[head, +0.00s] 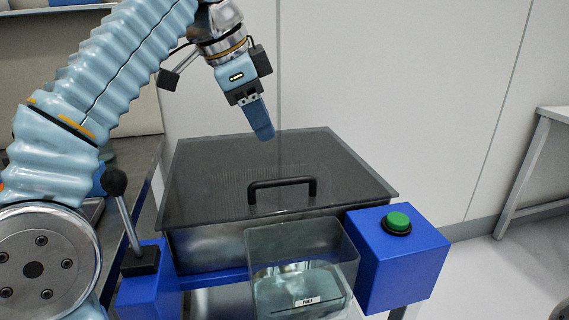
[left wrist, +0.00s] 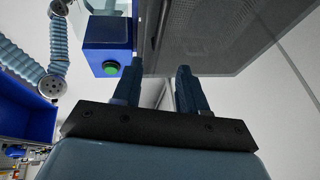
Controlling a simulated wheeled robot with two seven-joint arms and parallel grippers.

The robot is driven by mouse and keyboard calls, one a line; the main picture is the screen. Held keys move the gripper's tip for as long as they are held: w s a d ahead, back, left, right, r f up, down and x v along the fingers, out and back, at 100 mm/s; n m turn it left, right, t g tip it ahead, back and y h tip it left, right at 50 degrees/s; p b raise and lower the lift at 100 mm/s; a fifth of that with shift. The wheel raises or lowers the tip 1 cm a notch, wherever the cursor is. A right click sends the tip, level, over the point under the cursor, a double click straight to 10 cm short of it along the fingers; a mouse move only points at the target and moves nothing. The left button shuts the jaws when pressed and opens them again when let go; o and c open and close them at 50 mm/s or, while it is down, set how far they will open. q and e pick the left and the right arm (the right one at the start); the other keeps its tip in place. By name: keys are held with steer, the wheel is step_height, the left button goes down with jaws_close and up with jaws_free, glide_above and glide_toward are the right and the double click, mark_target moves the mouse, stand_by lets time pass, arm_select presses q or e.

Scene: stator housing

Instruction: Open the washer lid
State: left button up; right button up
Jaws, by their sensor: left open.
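The washer lid (head: 220,170) is a dark translucent panel lying flat and shut on the metal washer tub (head: 210,245). Its black bar handle (head: 283,188) stands near the front edge. The lid also shows at the top of the left wrist view (left wrist: 215,35). My left gripper (head: 264,135) hangs above the back part of the lid, behind the handle, pointing down and touching nothing that I can make out. In the left wrist view its two blue fingers (left wrist: 158,80) are apart with nothing between them. My right gripper is in neither view.
A blue box (head: 405,262) with a green button (head: 397,222) stands right of the washer. A clear container (head: 300,255) with a label sits in front. A lever (head: 127,215) on a blue base stands at left. A wall is behind; open floor lies right.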

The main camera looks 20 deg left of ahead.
mark_target(286, 180)
arm_select(q)
steer(key=x, duration=1.2)
steer(key=shift+w+d+f, duration=0.1)
steer(key=shift+f, duration=0.3)
jaws_close()
